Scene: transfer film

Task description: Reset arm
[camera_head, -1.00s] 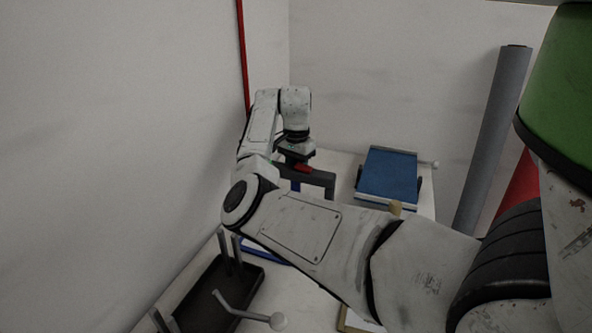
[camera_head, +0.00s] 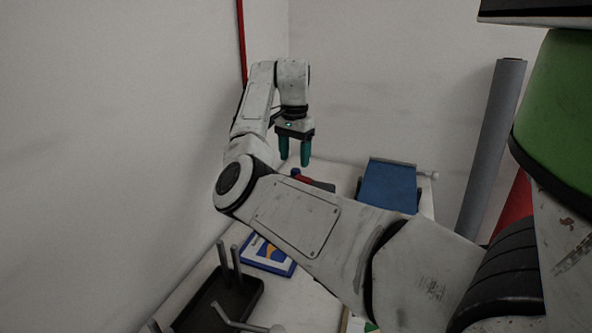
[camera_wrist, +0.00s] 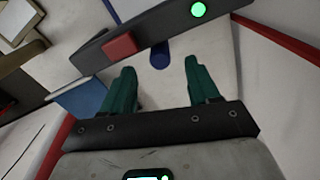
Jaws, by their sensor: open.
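My gripper (camera_head: 295,163) has two green fingers pointing down. It hangs above the far end of the table, open, with nothing between its fingers. It also shows in the wrist view (camera_wrist: 160,82), with the fingers spread apart. A dark bar-shaped device (camera_wrist: 150,38) with a red block and a lit green light lies beyond the fingertips, apart from them. In the head view its dark end and red part (camera_head: 305,177) show just below the gripper, and my arm hides the rest.
A blue-topped unit (camera_head: 388,186) stands at the table's back right. A blue-framed panel (camera_head: 268,256) and a black tray with upright posts (camera_head: 238,297) lie at the front left. A grey roll (camera_head: 490,150) leans by the wall. White walls stand close behind and left.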

